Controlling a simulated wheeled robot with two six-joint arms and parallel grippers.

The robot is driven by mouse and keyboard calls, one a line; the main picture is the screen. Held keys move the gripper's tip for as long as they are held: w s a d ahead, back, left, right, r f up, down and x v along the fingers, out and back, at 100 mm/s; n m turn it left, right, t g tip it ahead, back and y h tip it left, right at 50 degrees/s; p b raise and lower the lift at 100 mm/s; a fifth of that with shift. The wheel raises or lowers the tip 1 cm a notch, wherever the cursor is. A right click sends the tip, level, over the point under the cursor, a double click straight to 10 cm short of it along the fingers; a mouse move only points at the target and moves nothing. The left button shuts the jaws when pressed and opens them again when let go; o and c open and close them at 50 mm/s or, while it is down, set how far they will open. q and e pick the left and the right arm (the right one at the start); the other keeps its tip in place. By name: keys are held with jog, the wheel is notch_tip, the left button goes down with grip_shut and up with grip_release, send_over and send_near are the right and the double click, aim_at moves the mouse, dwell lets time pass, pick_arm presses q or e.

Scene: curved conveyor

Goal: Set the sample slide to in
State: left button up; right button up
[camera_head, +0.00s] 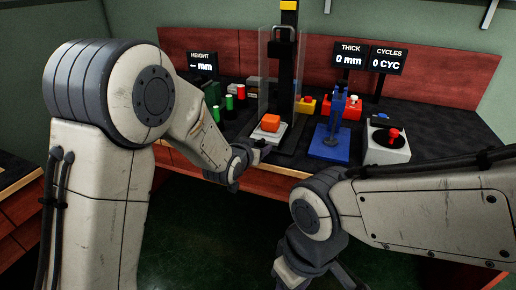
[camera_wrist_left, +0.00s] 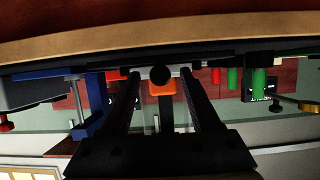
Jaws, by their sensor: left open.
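The sample slide (camera_head: 273,137) is a pale plate under the tall black stand, with an orange block (camera_head: 270,122) on it. In the left wrist view, which looks upside down, a round black knob (camera_wrist_left: 160,75) shows in front of the orange block (camera_wrist_left: 163,89). My left gripper (camera_head: 253,148) is at the slide's front edge. In the wrist view its two fingers (camera_wrist_left: 160,80) are apart, one on each side of the knob. I cannot tell whether they touch it. My right gripper (camera_head: 305,272) hangs low at the bottom, its fingertips unclear.
A clear guard (camera_head: 265,70) stands beside the black column (camera_head: 289,60). A blue press-like stand (camera_head: 328,145) and a white box with a red knob (camera_head: 388,154) are to the right. Green cylinders (camera_head: 217,113) are to the left. Displays stand behind. The floor in front is clear.

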pick_arm(q)
jog(key=shift+w, duration=0.1)
grip_shut()
dwell(1.4)
